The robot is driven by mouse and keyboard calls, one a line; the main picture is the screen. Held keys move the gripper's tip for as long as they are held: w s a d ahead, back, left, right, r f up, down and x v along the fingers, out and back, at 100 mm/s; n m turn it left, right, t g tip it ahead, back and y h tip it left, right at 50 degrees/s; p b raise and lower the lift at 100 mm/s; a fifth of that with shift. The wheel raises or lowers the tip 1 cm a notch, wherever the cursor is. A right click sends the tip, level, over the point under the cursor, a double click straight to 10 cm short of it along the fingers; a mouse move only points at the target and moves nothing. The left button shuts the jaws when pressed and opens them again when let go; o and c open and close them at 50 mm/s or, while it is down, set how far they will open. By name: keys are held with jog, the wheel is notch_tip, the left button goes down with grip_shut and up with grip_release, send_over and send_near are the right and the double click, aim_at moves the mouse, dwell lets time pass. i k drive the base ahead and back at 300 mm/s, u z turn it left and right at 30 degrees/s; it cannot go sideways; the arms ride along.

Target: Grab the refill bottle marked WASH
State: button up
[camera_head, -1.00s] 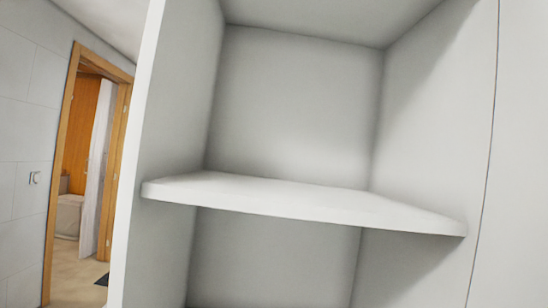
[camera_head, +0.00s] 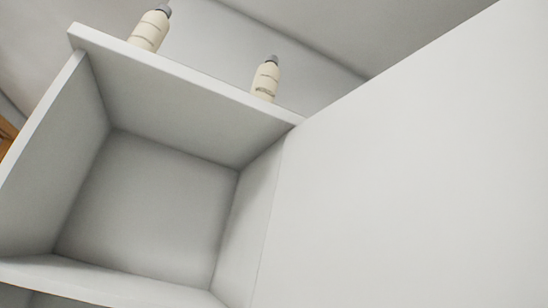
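Two cream bottles with dark grey caps stand on top of the white shelf unit. The left bottle (camera_head: 149,29) is near the unit's top left corner. The right bottle (camera_head: 265,80) stands near the unit's right end, and its lower end is partly hidden by the top's edge. Both carry small dark print that is too small to read, so I cannot tell which one is marked WASH. My gripper is not in view.
The white shelf unit (camera_head: 184,72) has an empty open compartment below its top. A tall plain white panel (camera_head: 410,170) fills the right side. A wood-coloured strip (camera_head: 6,134) shows at the left edge.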

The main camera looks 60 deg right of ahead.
aim_at(265, 87)
jog(key=u, duration=1.45)
jog(key=i, duration=0.35)
jog(key=z, duration=2.6)
